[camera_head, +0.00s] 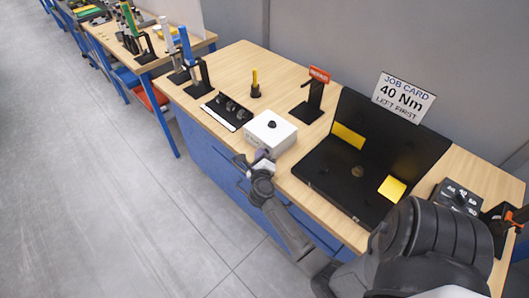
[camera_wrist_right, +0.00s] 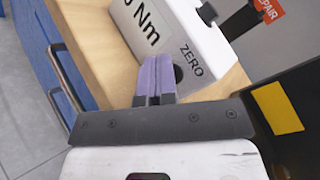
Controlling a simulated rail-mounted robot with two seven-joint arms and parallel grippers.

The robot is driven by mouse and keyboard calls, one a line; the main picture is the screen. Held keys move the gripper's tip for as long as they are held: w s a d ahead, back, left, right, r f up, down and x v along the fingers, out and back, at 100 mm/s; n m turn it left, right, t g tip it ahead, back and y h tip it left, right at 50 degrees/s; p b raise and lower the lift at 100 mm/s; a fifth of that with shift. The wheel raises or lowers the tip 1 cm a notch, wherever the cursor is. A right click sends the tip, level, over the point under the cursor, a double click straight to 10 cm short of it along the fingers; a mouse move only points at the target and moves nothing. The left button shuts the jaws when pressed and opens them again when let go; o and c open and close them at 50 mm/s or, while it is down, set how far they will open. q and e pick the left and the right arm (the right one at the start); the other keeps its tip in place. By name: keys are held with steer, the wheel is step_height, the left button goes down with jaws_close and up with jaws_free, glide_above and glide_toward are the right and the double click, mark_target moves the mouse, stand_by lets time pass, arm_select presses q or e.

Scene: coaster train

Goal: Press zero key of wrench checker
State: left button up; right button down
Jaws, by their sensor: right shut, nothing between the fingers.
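The wrench checker is a white box (camera_head: 272,134) with a black knob on top, near the front edge of the workbench. In the right wrist view its front face (camera_wrist_right: 160,25) shows a large "Nm" display and the label ZERO. The black round zero key (camera_wrist_right: 178,74) sits beside that label, partly hidden behind my fingertips. My right gripper (camera_head: 262,157) is shut and empty at the box's front face. Its purple fingertips (camera_wrist_right: 155,78) overlap the key's left edge in the right wrist view; I cannot tell whether they touch it. My left gripper is not in view.
An open black case (camera_head: 330,178) with yellow pieces lies right of the checker, below a "40 Nm left first" job card (camera_head: 403,97). A red-tagged stand (camera_head: 314,98) is behind. A black holder strip (camera_head: 228,110) lies left. The floor in front is clear.

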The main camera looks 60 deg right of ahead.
steer(key=shift+s+d, duration=0.15)
steer(key=shift+d, duration=0.15)
steer(key=shift+s+d+f, duration=0.1)
steer(key=shift+f, duration=0.1)
stand_by(0.7)
steer(key=shift+r, duration=0.1)
steer(key=shift+w+a+r+p, duration=0.1)
steer(key=shift+w+a+p, duration=0.1)
steer(key=shift+a+p, duration=0.15)
steer(key=shift+a, duration=0.35)
steer(key=w+a, duration=0.2)
steer(key=a, duration=0.3)
steer(key=shift+a, duration=0.3)
